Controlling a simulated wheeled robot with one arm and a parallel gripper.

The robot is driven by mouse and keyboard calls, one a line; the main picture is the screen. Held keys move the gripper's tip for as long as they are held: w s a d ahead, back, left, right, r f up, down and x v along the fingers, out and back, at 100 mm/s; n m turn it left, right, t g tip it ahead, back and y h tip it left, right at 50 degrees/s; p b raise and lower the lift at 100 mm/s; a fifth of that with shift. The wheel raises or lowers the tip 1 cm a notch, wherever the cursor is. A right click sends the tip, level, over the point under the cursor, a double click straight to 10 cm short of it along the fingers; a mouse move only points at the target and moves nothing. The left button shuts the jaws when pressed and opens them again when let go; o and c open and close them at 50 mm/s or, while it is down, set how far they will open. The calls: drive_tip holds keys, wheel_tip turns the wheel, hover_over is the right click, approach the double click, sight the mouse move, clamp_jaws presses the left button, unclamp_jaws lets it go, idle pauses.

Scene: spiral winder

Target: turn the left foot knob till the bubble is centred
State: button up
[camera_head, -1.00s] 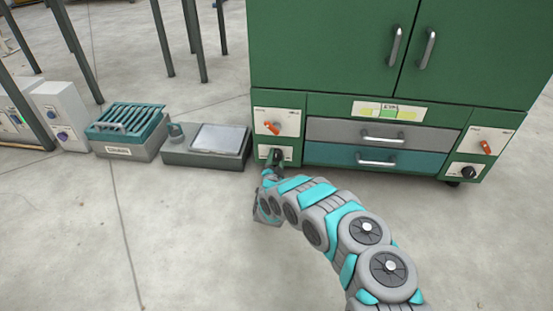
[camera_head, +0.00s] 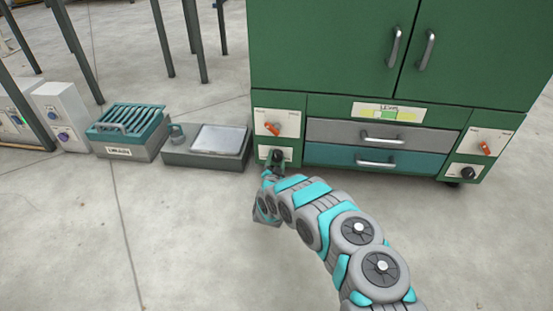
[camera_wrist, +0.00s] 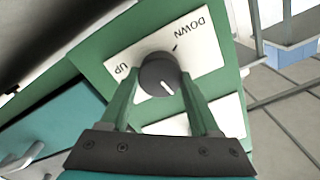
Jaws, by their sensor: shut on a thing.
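The left foot knob (camera_wrist: 159,74) is round and dark with a white pointer line, on a white plate (camera_wrist: 196,42) marked UP and DOWN. In the wrist view the pointer line slants toward the lower right. My gripper (camera_wrist: 160,88) has its two green fingers shut on either side of the knob. In the head view my gripper (camera_head: 275,166) is at the knob (camera_head: 278,155), low on the left of the green cabinet (camera_head: 320,50). The level gauge (camera_head: 388,112), with yellow and green bands, is above the drawers; its bubble is too small to place.
An orange lever (camera_head: 273,129) sits just above the left knob. A second lever (camera_head: 486,148) and dark knob (camera_head: 468,172) are at the cabinet's right. Drawer handles (camera_head: 382,139) protrude between. A grey tray unit (camera_head: 215,140) stands left; the floor in front is clear.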

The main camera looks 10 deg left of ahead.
drive_tip(key=n, duration=0.6)
drive_tip(key=shift+a, duration=0.1)
drive_tip(key=n, duration=0.5)
drive_tip(key=shift+n, duration=0.4)
drive_tip(key=o, duration=1.4)
drive_tip(key=shift+c, duration=0.2)
drive_tip(key=s, duration=0.7)
drive_tip(key=shift+s+a+p, duration=0.2)
drive_tip(key=shift+s+p, duration=0.2)
